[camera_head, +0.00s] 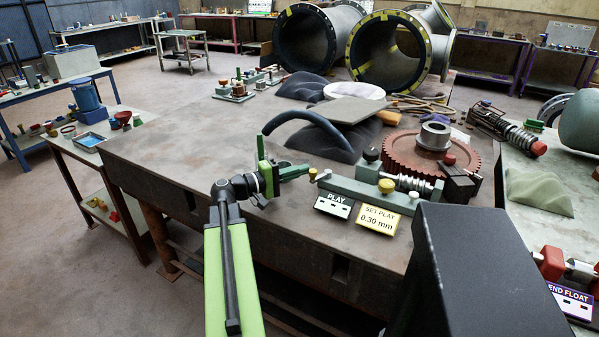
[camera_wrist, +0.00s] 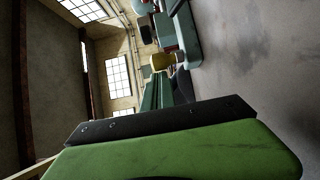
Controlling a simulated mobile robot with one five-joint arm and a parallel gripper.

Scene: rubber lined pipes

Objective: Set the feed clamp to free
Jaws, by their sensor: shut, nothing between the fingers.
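No part is labelled feed clamp, so I cannot tell which it is. In the head view a grey-green fixture (camera_head: 375,191) lies on the big workbench, with a steel worm (camera_head: 408,182) and a red gear wheel (camera_head: 408,158) behind it. My gripper (camera_head: 303,169) is shut and empty, pointing right just left of the fixture. Its tips look close to the brass knob; contact cannot be told.
A PLAY sign (camera_head: 334,204) and a yellow SET PLAY 0.30 mm sign (camera_head: 378,217) stand at the front edge. Behind are a curved dark hose (camera_head: 305,122) and large pipes (camera_head: 390,55). An END FLOAT sign (camera_head: 570,300) is at right.

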